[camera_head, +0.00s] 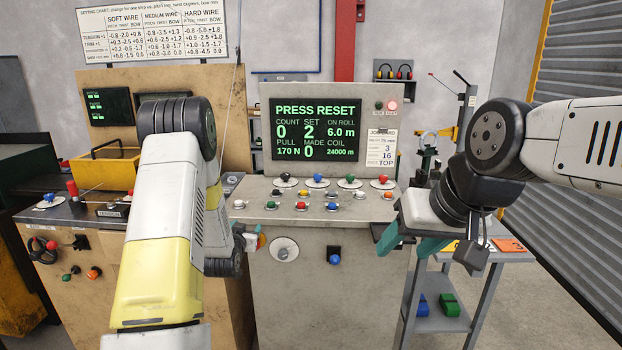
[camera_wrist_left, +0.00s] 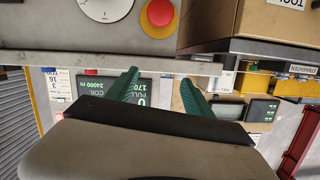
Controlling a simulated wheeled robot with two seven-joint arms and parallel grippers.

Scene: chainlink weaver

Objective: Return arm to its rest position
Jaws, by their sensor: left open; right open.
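My left arm (camera_head: 165,245) reaches forward in front of the left side of the control console (camera_head: 325,290). In the head view its gripper is mostly hidden behind my own wrist. In the left wrist view my left gripper (camera_wrist_left: 160,88) shows two teal fingers spread apart with nothing between them. My right arm (camera_head: 585,140) comes in from the right, with its wrist bent downward. My right gripper (camera_head: 410,245) has its teal fingers apart and empty, at the console's right edge and in front of the side table (camera_head: 500,253).
The console screen (camera_head: 317,130) reads PRESS RESET, with a lit red lamp (camera_head: 392,105) beside it. Several coloured knobs cover its sloped panel. A wooden cabinet (camera_head: 65,255) with a yellow bin (camera_head: 105,165) stands left. A red button (camera_wrist_left: 160,13) shows in the left wrist view.

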